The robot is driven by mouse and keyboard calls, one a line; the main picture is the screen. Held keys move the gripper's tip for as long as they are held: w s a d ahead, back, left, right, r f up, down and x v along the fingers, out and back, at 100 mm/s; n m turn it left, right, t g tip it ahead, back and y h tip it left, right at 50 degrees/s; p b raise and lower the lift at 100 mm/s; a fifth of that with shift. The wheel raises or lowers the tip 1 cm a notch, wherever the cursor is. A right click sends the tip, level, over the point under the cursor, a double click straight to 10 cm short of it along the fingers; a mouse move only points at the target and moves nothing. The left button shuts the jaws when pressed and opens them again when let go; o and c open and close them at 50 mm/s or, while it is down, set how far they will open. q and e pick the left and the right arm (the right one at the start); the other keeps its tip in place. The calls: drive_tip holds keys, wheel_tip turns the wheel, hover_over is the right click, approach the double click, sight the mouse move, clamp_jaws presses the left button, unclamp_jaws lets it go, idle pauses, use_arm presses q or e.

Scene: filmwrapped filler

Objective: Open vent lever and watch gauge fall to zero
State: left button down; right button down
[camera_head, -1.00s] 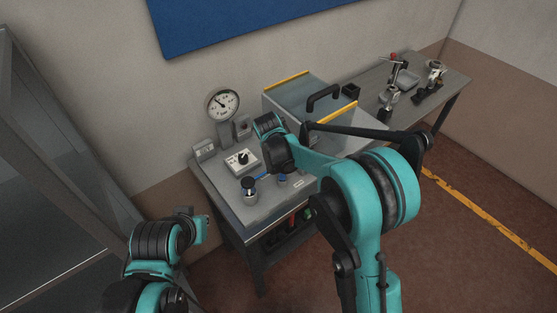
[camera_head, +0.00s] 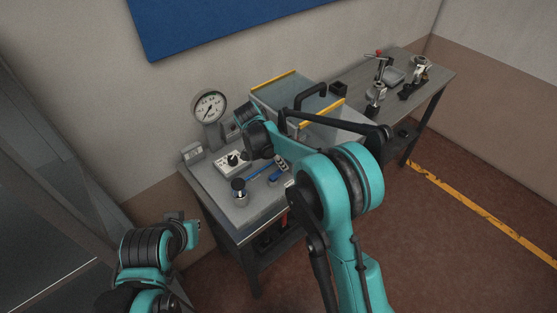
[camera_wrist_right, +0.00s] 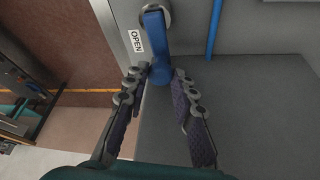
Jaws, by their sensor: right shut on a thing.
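The round gauge (camera_head: 209,104) stands on a post at the back of the bench, its needle pointing to the lower left; its numbers are too small to read. The blue vent lever (camera_wrist_right: 155,38) extends from its round pivot, beside a white OPEN label (camera_wrist_right: 136,41). My right gripper (camera_wrist_right: 161,78) is shut on the lever's free end, one finger on each side. In the head view, my right gripper (camera_head: 282,167) is low over the bench, partly hidden by my arm. My left gripper (camera_head: 188,229) is away from the bench at lower left; its jaw state is unclear.
A control box with a black knob (camera_head: 232,161) and a black-topped cylinder (camera_head: 239,190) stand left of my right gripper. A second table (camera_head: 425,85) holds clamps.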

drive_tip(key=shift+s+d+m, duration=0.1)
drive_tip(key=shift+s+m, duration=0.1)
drive_tip(key=shift+m, duration=0.3)
drive_tip(key=c, duration=1.3)
unclamp_jaws()
drive_tip(key=v, duration=1.2)
drive_tip(key=shift+w, duration=0.2)
